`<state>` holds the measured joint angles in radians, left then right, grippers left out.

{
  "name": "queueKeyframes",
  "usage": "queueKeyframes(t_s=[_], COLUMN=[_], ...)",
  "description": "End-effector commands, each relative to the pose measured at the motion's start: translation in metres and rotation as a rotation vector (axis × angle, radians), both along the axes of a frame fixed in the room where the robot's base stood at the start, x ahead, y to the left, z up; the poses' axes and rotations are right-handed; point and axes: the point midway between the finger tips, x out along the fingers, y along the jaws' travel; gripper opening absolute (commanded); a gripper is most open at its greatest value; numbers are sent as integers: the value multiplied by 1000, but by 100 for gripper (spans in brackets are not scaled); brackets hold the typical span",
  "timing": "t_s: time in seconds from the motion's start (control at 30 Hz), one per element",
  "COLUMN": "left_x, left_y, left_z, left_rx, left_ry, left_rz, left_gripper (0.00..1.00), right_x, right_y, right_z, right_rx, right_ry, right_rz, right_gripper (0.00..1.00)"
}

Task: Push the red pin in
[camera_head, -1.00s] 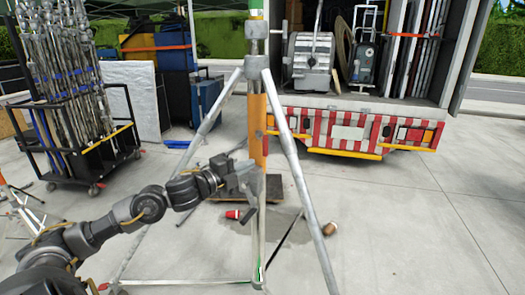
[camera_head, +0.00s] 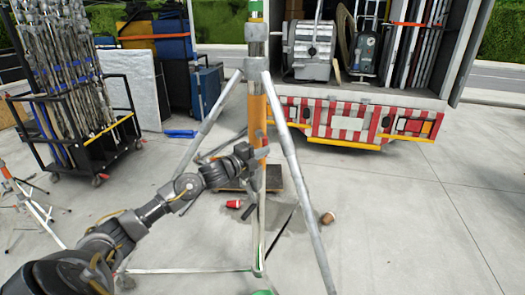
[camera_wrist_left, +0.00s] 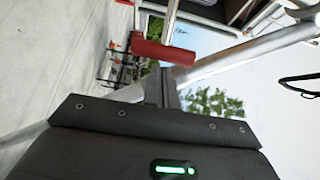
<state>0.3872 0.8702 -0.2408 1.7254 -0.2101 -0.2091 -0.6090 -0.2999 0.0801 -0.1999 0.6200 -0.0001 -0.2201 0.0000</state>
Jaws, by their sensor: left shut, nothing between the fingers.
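The metal stand (camera_head: 289,150) stands upright on splayed legs, with an orange section (camera_head: 254,120) on its centre column. In the left wrist view, a red pin (camera_wrist_left: 152,52) lies across the view just beyond my left fingertips. I cannot tell whether they touch it. In the head view my left gripper (camera_head: 260,158) is raised at the orange section, and it hides part of the column. Its fingers also show in the left wrist view (camera_wrist_left: 162,84), shut and empty. The right gripper is not in view.
A truck with a red and white striped rear (camera_head: 350,120) stands behind. A black cart of poles (camera_head: 95,145) is at the left. A red cup (camera_head: 233,204) and a brown cup (camera_head: 327,218) lie on the pavement. The pavement at the right is clear.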

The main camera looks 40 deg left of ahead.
Motion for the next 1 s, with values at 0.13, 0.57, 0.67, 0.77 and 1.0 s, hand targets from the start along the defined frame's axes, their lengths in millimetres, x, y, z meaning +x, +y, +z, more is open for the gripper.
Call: queueKeyframes(t_s=[0.13, 0.57, 0.67, 0.77, 1.0], left_x=[0, 34, 37, 37, 37], left_y=[0, 37, 40, 40, 40], left_z=[0, -2, -1, 0, 1], left_rx=[0, 1, 0, 0, 0], left_ry=[0, -2, 1, 1, -1], left_rz=[0, 4, 3, 5, 6], left_gripper=[0, 0, 0, 0, 0], right_x=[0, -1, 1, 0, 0], right_y=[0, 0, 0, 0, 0], right_z=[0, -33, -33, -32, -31], right_rx=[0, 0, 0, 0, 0], right_ry=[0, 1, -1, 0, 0], right_rz=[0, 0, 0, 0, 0], right_gripper=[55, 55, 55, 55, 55])
